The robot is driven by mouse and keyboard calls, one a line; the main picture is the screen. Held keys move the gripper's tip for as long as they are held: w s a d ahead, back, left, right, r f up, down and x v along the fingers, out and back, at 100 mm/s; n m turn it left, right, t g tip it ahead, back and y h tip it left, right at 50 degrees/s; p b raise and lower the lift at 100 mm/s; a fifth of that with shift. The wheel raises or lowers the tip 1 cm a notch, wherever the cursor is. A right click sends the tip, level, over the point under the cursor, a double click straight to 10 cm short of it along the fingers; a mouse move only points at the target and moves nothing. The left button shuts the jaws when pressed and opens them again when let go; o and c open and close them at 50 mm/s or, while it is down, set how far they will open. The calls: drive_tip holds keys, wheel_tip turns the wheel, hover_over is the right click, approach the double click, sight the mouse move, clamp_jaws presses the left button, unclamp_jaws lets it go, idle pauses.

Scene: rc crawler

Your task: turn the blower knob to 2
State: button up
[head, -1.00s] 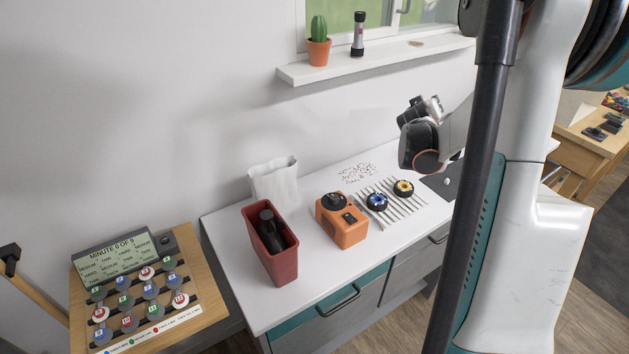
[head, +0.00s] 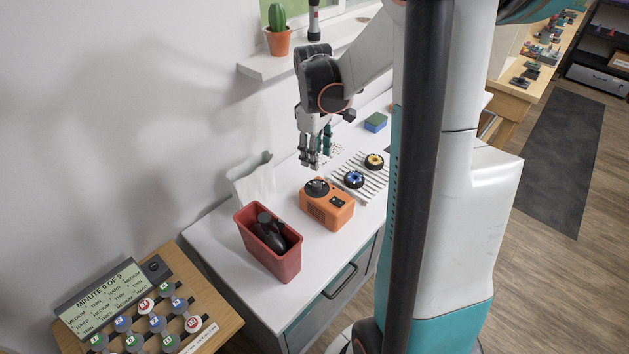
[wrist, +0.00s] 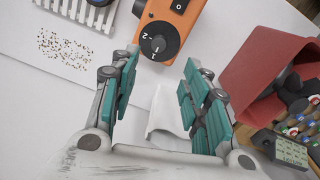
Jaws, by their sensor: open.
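The orange blower box (head: 328,207) stands on the white counter, with a round black knob (head: 316,187) on its top. In the wrist view the knob (wrist: 159,41) shows white marks that look like a 2 and a 1, and a dark switch sits beside it. My gripper (head: 313,163) points down above the counter, a little behind and above the knob. In the wrist view its teal-padded fingers (wrist: 163,100) are spread with nothing between them. The knob lies beyond the fingertips, apart from them.
A red bin (head: 270,262) holding a dark tool stands left of the box. A white crumpled bag (head: 255,180) is behind it. Two small wheels (head: 354,179) sit on a slatted rack to the right. A blue-green sponge (head: 375,122) lies farther back.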

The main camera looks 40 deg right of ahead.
sight(317, 184)
drive_tip(key=f, duration=0.3)
drive_tip(key=f+b, duration=0.1)
drive_tip(key=f, duration=0.3)
drive_tip(key=f+b, duration=0.1)
drive_tip(key=f, duration=0.3)
drive_tip(key=shift+w+d, duration=0.1)
drive_tip(key=shift+d, duration=0.2)
clamp_jaws()
